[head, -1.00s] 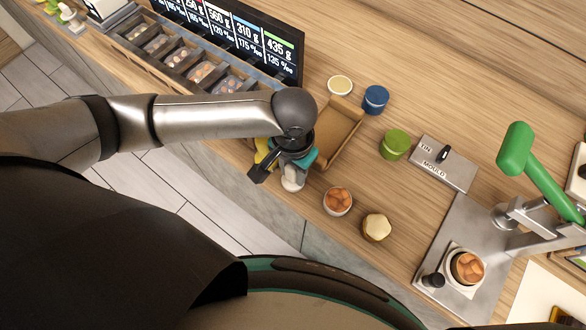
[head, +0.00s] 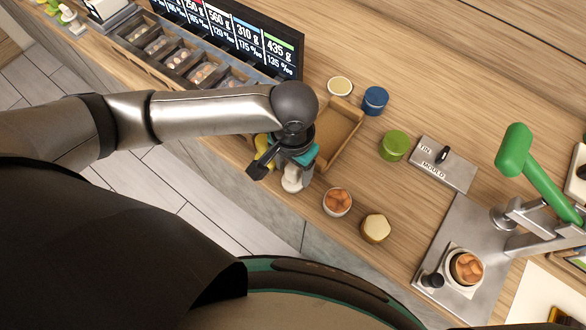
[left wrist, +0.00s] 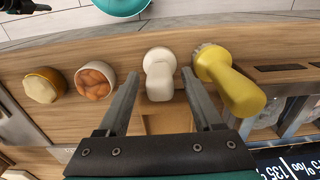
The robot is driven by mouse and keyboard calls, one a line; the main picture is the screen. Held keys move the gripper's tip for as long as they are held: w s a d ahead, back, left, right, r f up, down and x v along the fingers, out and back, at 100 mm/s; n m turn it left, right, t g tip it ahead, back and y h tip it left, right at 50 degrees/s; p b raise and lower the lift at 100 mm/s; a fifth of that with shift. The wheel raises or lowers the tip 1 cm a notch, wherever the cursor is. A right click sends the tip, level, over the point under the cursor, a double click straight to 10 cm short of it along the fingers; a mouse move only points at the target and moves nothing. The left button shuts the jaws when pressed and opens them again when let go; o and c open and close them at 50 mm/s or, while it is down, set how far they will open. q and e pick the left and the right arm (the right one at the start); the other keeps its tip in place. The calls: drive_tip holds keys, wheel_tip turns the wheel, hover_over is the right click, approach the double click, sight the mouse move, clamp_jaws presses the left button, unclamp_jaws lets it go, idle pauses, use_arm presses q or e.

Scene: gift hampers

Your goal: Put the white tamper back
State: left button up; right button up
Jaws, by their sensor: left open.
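The white tamper (head: 292,180) stands on the wooden counter near its front edge, partly hidden by my left gripper (head: 282,160) in the head view. In the left wrist view the white tamper (left wrist: 159,78) shows between the two fingers of my left gripper (left wrist: 161,78), with a gap on each side. The gripper is open and holds nothing. A yellow tamper (left wrist: 235,88) stands right beside the white one in that view, outside the fingers. It is mostly hidden behind the gripper in the head view (head: 262,144). My right gripper is not in view.
A brown open tray (head: 340,137) lies just behind the gripper. A bowl of brown pieces (head: 337,202) and a cream-topped pot (head: 376,228) stand to the right. Blue (head: 375,100) and green (head: 394,145) tins stand farther back. A press with a green handle (head: 515,150) is at right.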

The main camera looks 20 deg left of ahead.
use_arm(q)
wheel_tip(320, 180, up, 10)
drive_tip(key=shift+r+p, duration=0.2)
drive_tip(key=shift+p, duration=0.65)
